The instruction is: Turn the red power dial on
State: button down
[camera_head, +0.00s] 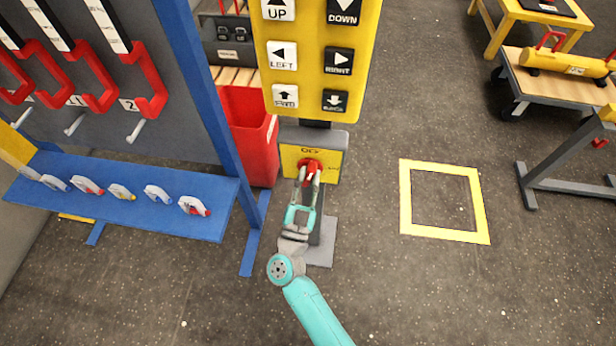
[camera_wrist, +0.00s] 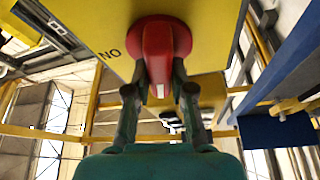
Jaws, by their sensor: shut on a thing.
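The red power dial (camera_head: 312,166) sits on a yellow plate (camera_head: 290,158) on the front of a grey box, under the yellow button panel. A dark label, seemingly "OFF", is above the dial. My gripper (camera_head: 309,180) reaches it from below and in front. In the wrist view, my gripper (camera_wrist: 161,85) has one finger on each side of the red dial's raised grip (camera_wrist: 158,50), shut on it. The grip runs up and down in that picture, with a pale mark at its lower end. Letters reading "NO" show left of it. The dial's exact setting cannot be told.
The button panel (camera_head: 314,63) with direction buttons hangs above. A red bin (camera_head: 250,140) and a blue shelf rack (camera_head: 130,205) holding several small items stand at the left. A yellow floor square (camera_head: 405,200) lies right, with clear floor around it. A cart (camera_head: 550,80) stands far right.

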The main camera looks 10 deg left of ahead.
jog(key=m+g+h, duration=0.1)
jog(key=m, duration=0.2)
jog(key=m+h, duration=0.1)
jog(key=m, duration=0.2)
jog(key=m+g+h, duration=0.1)
jog(key=m+h, duration=0.1)
jog(key=m, duration=0.2)
jog(key=shift+d+g, duration=0.15)
jog(key=shift+g, duration=0.15)
jog(key=m, duration=0.2)
jog(key=m+g, duration=0.1)
jog(key=m, duration=0.1)
jog(key=shift+d+f+g, duration=0.1)
jog(key=shift+f+g, duration=0.05)
jog(key=shift+g, duration=0.15)
jog(key=shift+f+m+g, duration=0.15)
jog(key=shift+m+g, duration=0.65)
jog(key=shift+m, duration=1.3)
jog(key=c, duration=1)
grip_release()
jog(key=v, duration=1.2)
